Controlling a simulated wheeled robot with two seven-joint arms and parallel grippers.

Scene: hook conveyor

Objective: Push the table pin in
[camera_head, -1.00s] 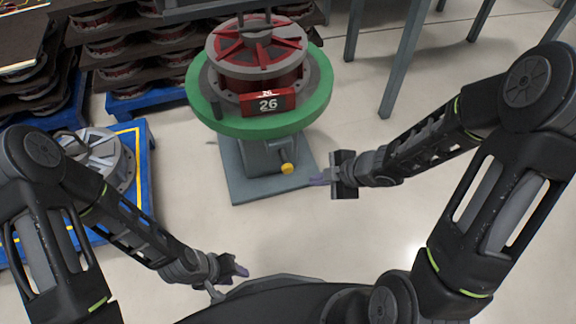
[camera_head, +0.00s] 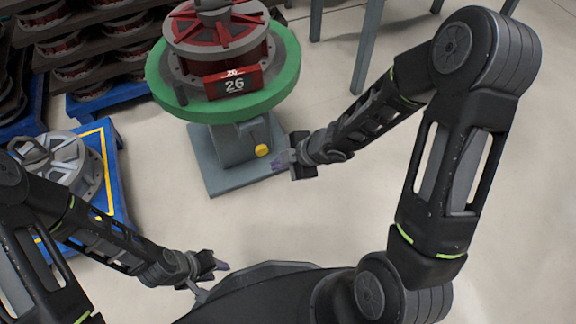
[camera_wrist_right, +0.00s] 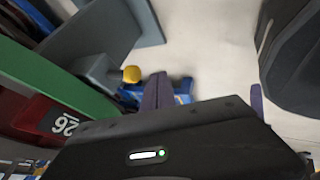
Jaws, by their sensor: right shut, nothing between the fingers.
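The table pin, a yellow knob (camera_head: 262,151), sticks out of the grey pedestal (camera_head: 232,150) below the green round table (camera_head: 262,107). It also shows in the right wrist view (camera_wrist_right: 131,74). My right gripper (camera_head: 279,161) is just right of the knob; in the wrist view its purple fingers (camera_wrist_right: 157,92) are together and empty, a little to the side of the knob. I cannot tell whether they touch it. My left gripper (camera_head: 221,265) hangs low near my base, away from the table; its finger gap is too small to judge.
A red and grey part with a "26" plate (camera_head: 233,83) sits on the green table. A blue pallet (camera_head: 121,203) with a grey cast part (camera_head: 62,162) stands at the left. Stacked racks fill the back left.

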